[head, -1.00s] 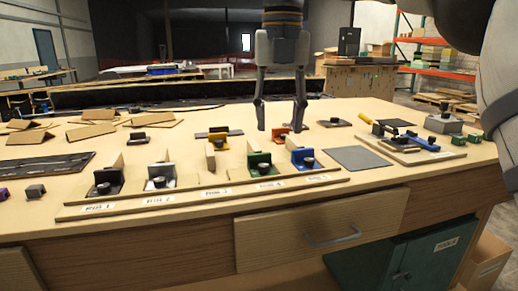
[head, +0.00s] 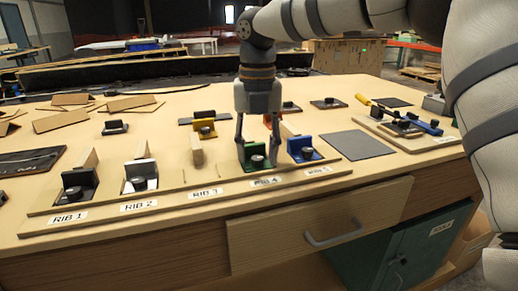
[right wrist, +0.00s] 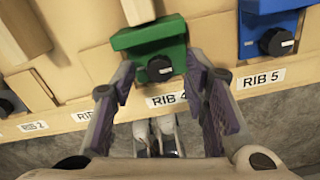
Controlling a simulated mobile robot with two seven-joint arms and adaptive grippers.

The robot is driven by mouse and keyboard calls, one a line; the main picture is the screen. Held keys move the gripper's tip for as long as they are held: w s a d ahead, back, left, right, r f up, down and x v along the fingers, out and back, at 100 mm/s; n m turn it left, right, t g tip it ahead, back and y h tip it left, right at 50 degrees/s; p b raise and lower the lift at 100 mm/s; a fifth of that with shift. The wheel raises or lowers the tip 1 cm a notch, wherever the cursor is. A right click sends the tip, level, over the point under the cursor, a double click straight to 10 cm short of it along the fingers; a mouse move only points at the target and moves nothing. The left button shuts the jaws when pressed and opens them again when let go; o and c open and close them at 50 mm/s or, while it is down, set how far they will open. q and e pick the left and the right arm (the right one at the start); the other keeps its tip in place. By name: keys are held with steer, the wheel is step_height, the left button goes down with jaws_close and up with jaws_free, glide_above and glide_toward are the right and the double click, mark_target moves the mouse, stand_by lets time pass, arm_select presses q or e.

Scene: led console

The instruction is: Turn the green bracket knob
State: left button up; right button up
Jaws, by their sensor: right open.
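The green bracket (head: 248,155) sits on the rib board above the RIB 4 label, with a black round knob (head: 257,161) on its front. In the right wrist view the green bracket (right wrist: 148,42) and its knob (right wrist: 160,68) show between and just beyond the fingertips. My right gripper (head: 258,140) points down over the green bracket, its two fingers apart on either side of it; it also shows open in the right wrist view (right wrist: 162,72). I cannot tell whether a finger touches the bracket. My left gripper is not in view.
A blue bracket (head: 300,145) with a black knob stands close to the right at RIB 5. White (head: 139,171) and black (head: 77,178) brackets stand at the left. A yellow bracket (head: 203,128) lies behind. A grey mat (head: 357,145) is clear at the right.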

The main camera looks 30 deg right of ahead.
steer(key=shift+f, duration=0.2)
jaws_close()
